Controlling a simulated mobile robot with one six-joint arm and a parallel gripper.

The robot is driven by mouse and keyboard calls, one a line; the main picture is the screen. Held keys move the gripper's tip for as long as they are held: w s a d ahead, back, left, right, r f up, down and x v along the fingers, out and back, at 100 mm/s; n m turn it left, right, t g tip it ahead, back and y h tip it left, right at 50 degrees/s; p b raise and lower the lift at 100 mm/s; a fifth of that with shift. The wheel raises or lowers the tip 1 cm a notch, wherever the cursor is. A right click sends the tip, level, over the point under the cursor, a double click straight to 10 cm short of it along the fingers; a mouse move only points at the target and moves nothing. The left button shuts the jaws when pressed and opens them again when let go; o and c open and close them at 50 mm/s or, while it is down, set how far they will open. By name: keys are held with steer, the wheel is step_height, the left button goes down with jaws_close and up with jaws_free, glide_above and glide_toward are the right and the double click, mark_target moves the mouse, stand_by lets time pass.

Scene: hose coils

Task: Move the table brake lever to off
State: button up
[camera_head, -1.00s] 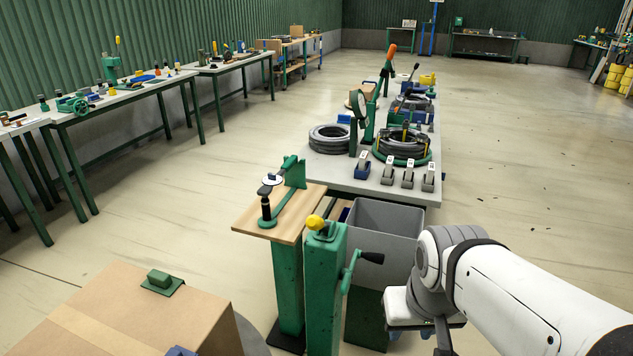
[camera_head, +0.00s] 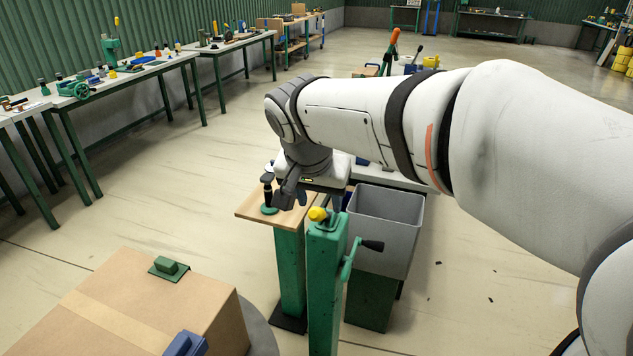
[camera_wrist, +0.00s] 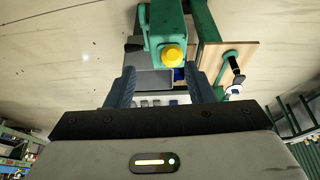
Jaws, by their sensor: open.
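A green post (camera_head: 326,285) with a yellow knob (camera_head: 317,213) on top and a black-handled crank (camera_head: 372,245) on its side stands below my gripper. No label marks the brake lever, so I cannot tell which handle it is. In the wrist view, the yellow knob (camera_wrist: 172,54) lies ahead, between the lines of the fingers. My gripper (camera_wrist: 160,82) is open and empty, apart from the knob. A black-gripped handle (camera_head: 267,192) stands on a small wooden-topped stand (camera_head: 245,213). It also shows in the wrist view (camera_wrist: 236,66). My arm hides part of that stand.
A grey bin (camera_head: 385,230) stands right of the post. A cardboard box (camera_head: 125,310) is at front left. The table with hose coils behind is mostly hidden by my arm; an orange-handled lever (camera_head: 395,37) shows beyond. Open floor lies to the left (camera_head: 170,190).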

mark_target(315, 209)
steer(key=shift+w+a+r, duration=0.1)
steer(key=shift+w+a, duration=0.4)
steer(key=shift+a, duration=0.25)
steer(key=x, duration=0.7)
steer(key=shift+w+d+p, duration=0.1)
steer(key=shift+p, duration=0.25)
jaws_close()
